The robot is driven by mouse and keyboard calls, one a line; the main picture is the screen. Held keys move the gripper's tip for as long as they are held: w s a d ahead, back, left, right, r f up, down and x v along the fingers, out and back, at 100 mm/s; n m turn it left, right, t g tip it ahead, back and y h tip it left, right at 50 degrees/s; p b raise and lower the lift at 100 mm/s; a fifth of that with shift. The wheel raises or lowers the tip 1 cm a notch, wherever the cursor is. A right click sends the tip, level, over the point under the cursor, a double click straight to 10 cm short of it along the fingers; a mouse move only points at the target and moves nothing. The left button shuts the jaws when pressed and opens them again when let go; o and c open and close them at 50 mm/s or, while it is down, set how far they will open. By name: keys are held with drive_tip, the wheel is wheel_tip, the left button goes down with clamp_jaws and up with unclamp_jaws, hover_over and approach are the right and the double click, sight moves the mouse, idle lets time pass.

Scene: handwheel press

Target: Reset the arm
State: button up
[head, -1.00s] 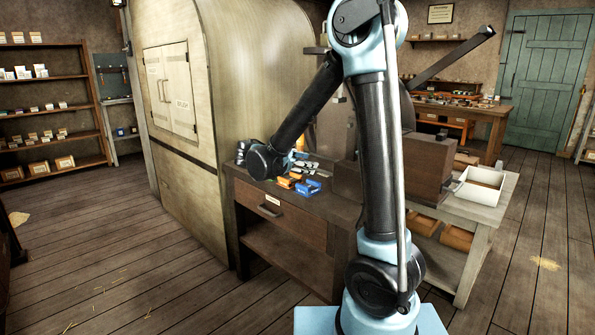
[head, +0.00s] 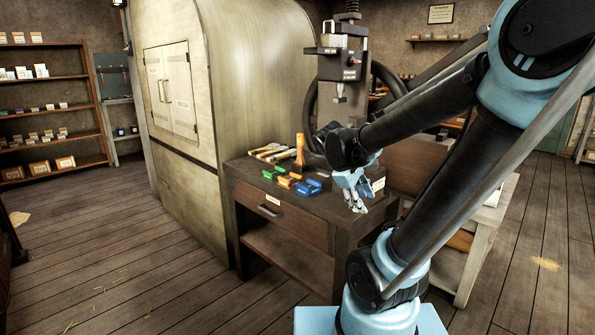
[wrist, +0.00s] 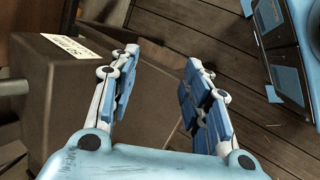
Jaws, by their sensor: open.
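My gripper (head: 356,204) hangs over the right end of the wooden workbench (head: 275,234) in the head view, fingers pointing down. In the wrist view my gripper (wrist: 155,85) shows both fingers spread apart with nothing between them. Below and to the left of the fingers in that view is a dark box-like block (wrist: 65,100) with a white label. My arm reaches from the blue base at the lower right, up and over to the bench. The press (head: 342,62) with its dark handwheel stands behind my forearm, which hides part of it.
Blue (head: 308,187), orange and green blocks lie on the bench beside an upright orange-brown tool (head: 300,152). A large rounded metal cabinet (head: 245,80) stands to the left. Shelves (head: 50,105) line the left wall.

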drive_tip(key=s+f+m+y, duration=0.3)
drive_tip(key=s+m, duration=0.2)
drive_tip(key=s, duration=0.2)
drive_tip(key=s+a+f+m+y, duration=0.1)
drive_tip(key=s+f+m+y, duration=0.1)
drive_tip(key=s+f+m, duration=0.2)
drive_tip(key=s+m, duration=0.1)
drive_tip(key=s, duration=0.1)
drive_tip(key=shift+s+a+f+g+y, duration=0.15)
drive_tip(key=shift+s+f+g+y, duration=0.15)
drive_tip(key=shift+s+g+y, duration=0.1)
